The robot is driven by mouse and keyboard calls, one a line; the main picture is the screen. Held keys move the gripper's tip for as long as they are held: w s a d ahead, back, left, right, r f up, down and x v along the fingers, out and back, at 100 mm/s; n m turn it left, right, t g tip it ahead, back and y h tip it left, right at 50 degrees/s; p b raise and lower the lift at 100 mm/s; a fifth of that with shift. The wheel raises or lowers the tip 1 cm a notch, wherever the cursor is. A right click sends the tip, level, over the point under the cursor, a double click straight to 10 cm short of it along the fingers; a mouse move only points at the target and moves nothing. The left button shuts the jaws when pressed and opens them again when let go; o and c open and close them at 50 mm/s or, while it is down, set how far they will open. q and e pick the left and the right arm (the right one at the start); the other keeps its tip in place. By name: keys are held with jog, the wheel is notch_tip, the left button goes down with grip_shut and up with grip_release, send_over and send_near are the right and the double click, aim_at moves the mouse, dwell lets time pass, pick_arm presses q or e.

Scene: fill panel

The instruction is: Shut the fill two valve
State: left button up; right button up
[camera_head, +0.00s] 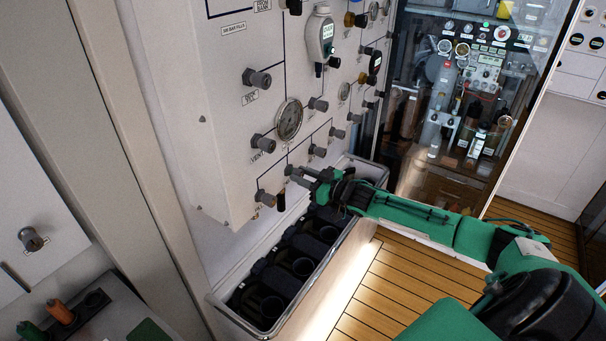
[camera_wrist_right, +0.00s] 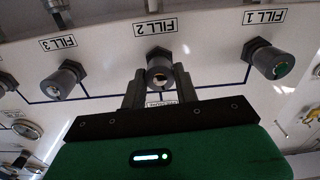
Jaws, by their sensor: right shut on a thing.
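The fill two valve is a grey knob (camera_wrist_right: 160,72) under the upside-down "FILL 2" label (camera_wrist_right: 155,28) in the right wrist view. My right gripper (camera_wrist_right: 158,82) has one finger on each side of this knob and is shut on it. In the head view my right gripper (camera_head: 300,175) reaches the low row of knobs on the white panel (camera_head: 225,120); the fill two knob is mostly covered there by the fingers. My left gripper is not in view.
The fill 1 knob (camera_wrist_right: 268,62) and fill 3 knob (camera_wrist_right: 63,79) flank the held knob, apart from my fingers. A pressure gauge (camera_head: 288,120) sits above. A metal-rimmed bin (camera_head: 214,298) with dark cylinder sockets stands below. The wooden floor (camera_head: 400,300) is to the right.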

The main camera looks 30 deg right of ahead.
jog(key=shift+m, duration=1.2)
jog(key=shift+f, duration=0.1)
jog(key=o, duration=1)
jog(key=shift+s+d+f, duration=0.1)
jog(key=shift+s+d, duration=0.15)
jog(key=shift+s, duration=0.25)
jog(key=shift+b+v, duration=1.15)
jog(key=shift+v, duration=5.15)
